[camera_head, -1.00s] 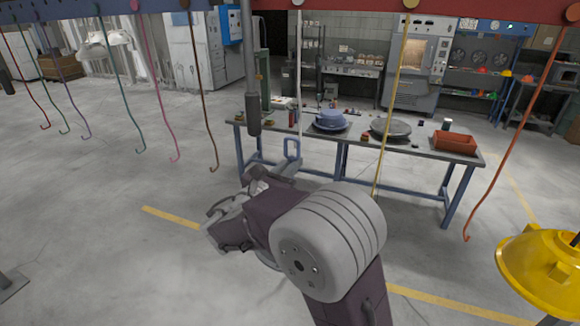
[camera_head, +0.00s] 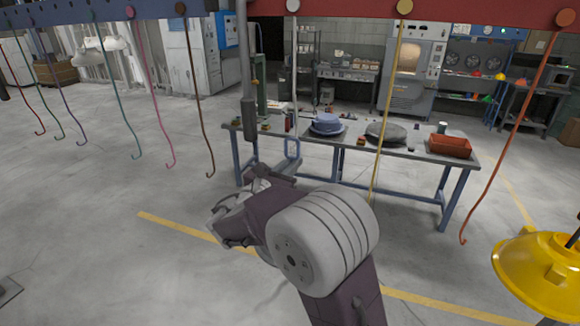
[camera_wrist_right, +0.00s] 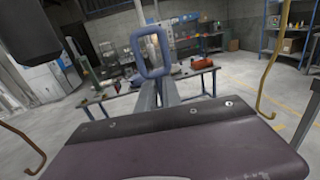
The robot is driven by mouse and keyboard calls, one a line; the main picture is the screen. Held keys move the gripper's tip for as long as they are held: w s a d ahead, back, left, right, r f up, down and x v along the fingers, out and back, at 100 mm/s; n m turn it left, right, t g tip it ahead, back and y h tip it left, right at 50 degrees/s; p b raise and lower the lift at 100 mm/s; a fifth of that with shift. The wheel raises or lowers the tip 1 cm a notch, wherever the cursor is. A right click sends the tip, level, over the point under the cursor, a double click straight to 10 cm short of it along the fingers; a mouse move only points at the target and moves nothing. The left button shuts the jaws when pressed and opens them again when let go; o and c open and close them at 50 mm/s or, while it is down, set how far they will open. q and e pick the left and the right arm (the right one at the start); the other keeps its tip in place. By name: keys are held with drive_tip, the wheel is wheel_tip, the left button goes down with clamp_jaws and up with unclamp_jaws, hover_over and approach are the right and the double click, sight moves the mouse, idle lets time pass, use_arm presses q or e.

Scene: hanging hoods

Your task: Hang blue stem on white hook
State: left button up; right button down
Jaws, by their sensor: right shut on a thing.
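The blue stem, seen as a blue rectangular loop (camera_head: 292,147), is at the tip of my right gripper (camera_head: 280,171), which is shut on it. In the right wrist view the loop (camera_wrist_right: 135,50) stands upright above the closed fingers (camera_wrist_right: 158,94). The white hook (camera_head: 294,60) hangs from the red part of the rail as a thin white rod. Its lower end shows close to the loop in the picture. I cannot tell whether it passes through the loop or is behind it. My left gripper is out of view.
A brown hook (camera_head: 195,90) hangs left and a yellow hook (camera_head: 387,110) right of the white one. A dark grey hanging tube (camera_head: 249,118) is near the loop. A workbench (camera_head: 410,153) stands behind. A yellow hood (camera_head: 540,272) is at lower right.

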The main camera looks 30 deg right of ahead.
drive_tip(key=shift+w+d+r, duration=0.1)
drive_tip(key=shift+w+d, duration=0.25)
drive_tip(key=shift+d, duration=0.1)
drive_tip(key=shift+f+b, duration=1.25)
drive_tip(key=shift+f, duration=0.1)
idle(0.4)
